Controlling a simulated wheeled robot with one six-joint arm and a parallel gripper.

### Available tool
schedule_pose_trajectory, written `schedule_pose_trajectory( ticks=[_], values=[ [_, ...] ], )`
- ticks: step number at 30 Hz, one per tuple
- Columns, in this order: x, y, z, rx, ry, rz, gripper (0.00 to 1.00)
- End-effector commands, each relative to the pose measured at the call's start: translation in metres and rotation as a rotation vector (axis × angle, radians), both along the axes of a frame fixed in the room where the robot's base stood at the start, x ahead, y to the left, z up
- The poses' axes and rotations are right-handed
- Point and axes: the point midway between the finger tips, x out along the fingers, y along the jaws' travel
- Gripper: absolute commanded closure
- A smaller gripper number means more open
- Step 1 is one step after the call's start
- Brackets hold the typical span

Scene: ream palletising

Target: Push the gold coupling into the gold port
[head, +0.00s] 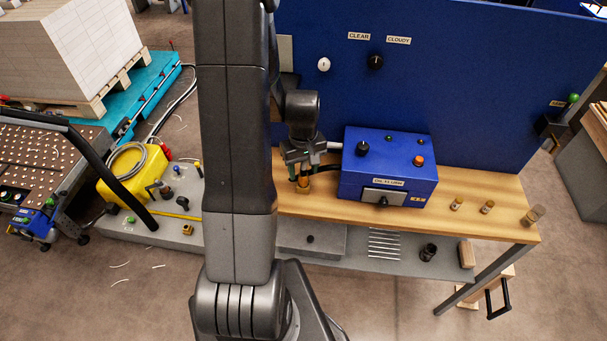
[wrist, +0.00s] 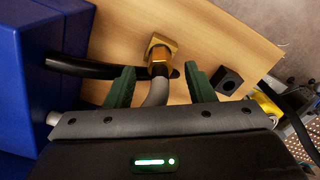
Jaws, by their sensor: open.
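A square gold port (wrist: 163,40) stands on the wooden bench top in the wrist view. A round gold coupling (wrist: 157,67) on a grey hose (wrist: 156,93) is at its near side, in line with it. I cannot tell how deep it sits. My gripper (wrist: 160,71) is open, with one green finger on each side of the coupling and hose and visible gaps to both. In the head view my gripper (head: 303,168) points down over the gold parts (head: 304,184), left of the blue box. The fingers partly hide them there.
The blue box (head: 388,165) stands close right of my gripper. A black hose (wrist: 90,68) runs from it past the coupling. A black block with a hole (wrist: 228,80) stands beside one finger. A blue panel (head: 460,90) rises behind the bench (head: 475,215). Small jars (head: 487,207) stand far right.

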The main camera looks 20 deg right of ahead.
Motion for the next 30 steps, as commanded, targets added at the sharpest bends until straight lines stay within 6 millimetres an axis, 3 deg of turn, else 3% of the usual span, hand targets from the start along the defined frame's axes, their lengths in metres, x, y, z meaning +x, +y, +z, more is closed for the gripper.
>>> schedule_pose_trajectory(
  ticks=[9, 20, 28, 29, 30],
  values=[
    [-0.001, 0.000, -0.031, 0.001, 0.002, 0.000, 0.51],
    [0.000, 0.000, -0.035, 0.000, -0.001, 0.000, 0.51],
    [0.000, 0.000, -0.034, 0.000, 0.000, 0.000, 1.00],
    [0.000, 0.000, -0.034, 0.000, 0.000, 0.000, 1.00],
    [0.000, 0.000, -0.034, 0.000, 0.000, 0.000, 0.85]
  ],
)
